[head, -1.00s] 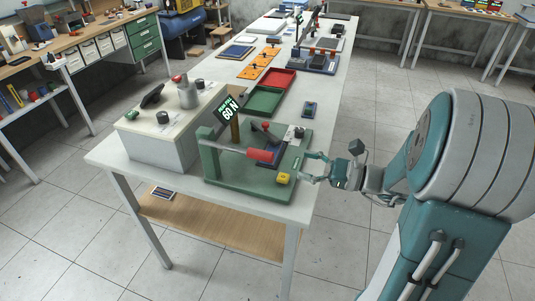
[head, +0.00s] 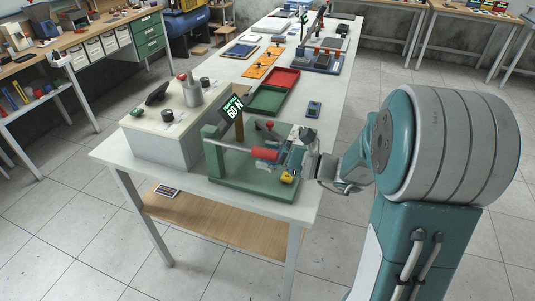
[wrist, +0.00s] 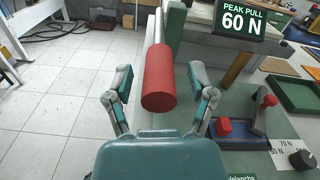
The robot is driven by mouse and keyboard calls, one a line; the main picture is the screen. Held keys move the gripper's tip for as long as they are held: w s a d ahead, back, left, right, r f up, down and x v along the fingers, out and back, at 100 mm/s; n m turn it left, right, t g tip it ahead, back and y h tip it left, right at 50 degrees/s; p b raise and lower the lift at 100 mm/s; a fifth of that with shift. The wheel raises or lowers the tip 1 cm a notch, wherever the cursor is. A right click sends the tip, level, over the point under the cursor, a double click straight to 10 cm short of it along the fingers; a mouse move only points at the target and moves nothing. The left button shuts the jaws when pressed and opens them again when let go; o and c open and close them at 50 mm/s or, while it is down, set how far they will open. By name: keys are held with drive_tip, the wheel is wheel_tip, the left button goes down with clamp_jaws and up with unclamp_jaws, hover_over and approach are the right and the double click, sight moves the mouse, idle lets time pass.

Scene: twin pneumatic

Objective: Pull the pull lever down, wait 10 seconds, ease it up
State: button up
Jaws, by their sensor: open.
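The pull lever's red cylindrical grip (head: 265,154) sticks out over a green base plate (head: 232,180) on the white table. The wrist view shows its round end and side (wrist: 159,78), on a pale bar. My gripper (head: 297,150) is at the right end of this grip. In the wrist view my gripper (wrist: 160,84) is open, with one finger on each side of the red grip and a visible gap on both sides. A display (wrist: 240,20) behind it reads "PEAK PULL 60 N".
A small lever with a red knob (wrist: 268,100), a red block (wrist: 224,127) and a black knob (wrist: 302,158) stand right of the grip. A pale box (head: 160,140) is left of the rig. Green (head: 268,109) and red trays lie behind it.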

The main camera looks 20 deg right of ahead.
sight(236, 145)
clamp_jaws()
drive_tip(key=shift+r, duration=0.15)
drive_tip(key=shift+r+h, duration=0.3)
drive_tip(key=shift+r, duration=0.15)
drive_tip(key=r+g+h, duration=0.1)
drive_tip(key=r, duration=0.1)
drive_tip(key=a+r+g+h, duration=0.1)
drive_tip(key=r, duration=0.1)
drive_tip(key=w+r+g+h, duration=0.1)
drive_tip(key=r, duration=0.1)
drive_tip(key=shift+a+r+h, duration=0.2)
drive_tip(key=shift+r+h, duration=0.1)
drive_tip(key=w+a+r+g+h, duration=0.3)
drive_tip(key=a+r+g+h, duration=0.1)
drive_tip(key=a+r+h, duration=0.1)
drive_tip(key=shift+w+r, duration=0.3)
drive_tip(key=shift+r, duration=0.35)
